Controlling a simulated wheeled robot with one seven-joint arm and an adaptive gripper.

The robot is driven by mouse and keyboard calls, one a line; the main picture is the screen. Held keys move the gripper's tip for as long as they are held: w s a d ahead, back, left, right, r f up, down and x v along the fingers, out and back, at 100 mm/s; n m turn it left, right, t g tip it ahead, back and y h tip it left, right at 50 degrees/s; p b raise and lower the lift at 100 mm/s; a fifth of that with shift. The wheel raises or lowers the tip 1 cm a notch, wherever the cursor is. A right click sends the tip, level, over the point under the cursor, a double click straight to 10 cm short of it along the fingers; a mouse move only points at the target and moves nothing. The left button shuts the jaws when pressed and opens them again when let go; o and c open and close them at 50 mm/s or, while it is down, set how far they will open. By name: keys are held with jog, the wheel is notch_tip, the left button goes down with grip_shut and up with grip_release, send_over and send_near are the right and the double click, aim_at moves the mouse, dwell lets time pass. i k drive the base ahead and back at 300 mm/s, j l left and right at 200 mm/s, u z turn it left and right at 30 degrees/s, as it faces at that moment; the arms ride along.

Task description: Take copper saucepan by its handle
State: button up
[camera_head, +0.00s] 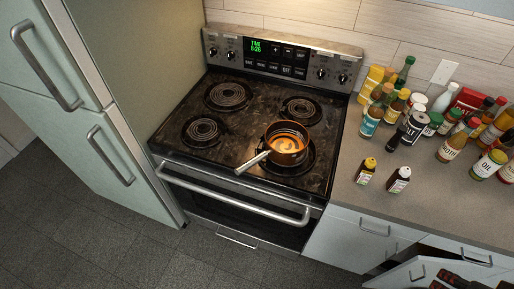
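The copper saucepan (287,148) stands upright on the front right coil burner of the stove (245,125). Its inside looks orange and shiny, and I cannot tell whether it holds anything. Its pale metal handle (252,162) points toward the front left, with its end near the stove's front edge. Nothing touches the handle. My gripper cannot be made out in this view.
Two small bottles (366,171) (398,180) stand on the counter (345,190) right of the stove, with many bottles (440,125) behind. The oven bar (235,195) juts out in front. A fridge (85,100) stands left. Dark shapes at bottom right are unclear. Floor in front is clear.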

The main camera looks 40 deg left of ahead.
aim_at(287, 141)
jog(key=l+u, duration=0.15)
jog(key=u, duration=2.3)
jog(key=l, duration=0.05)
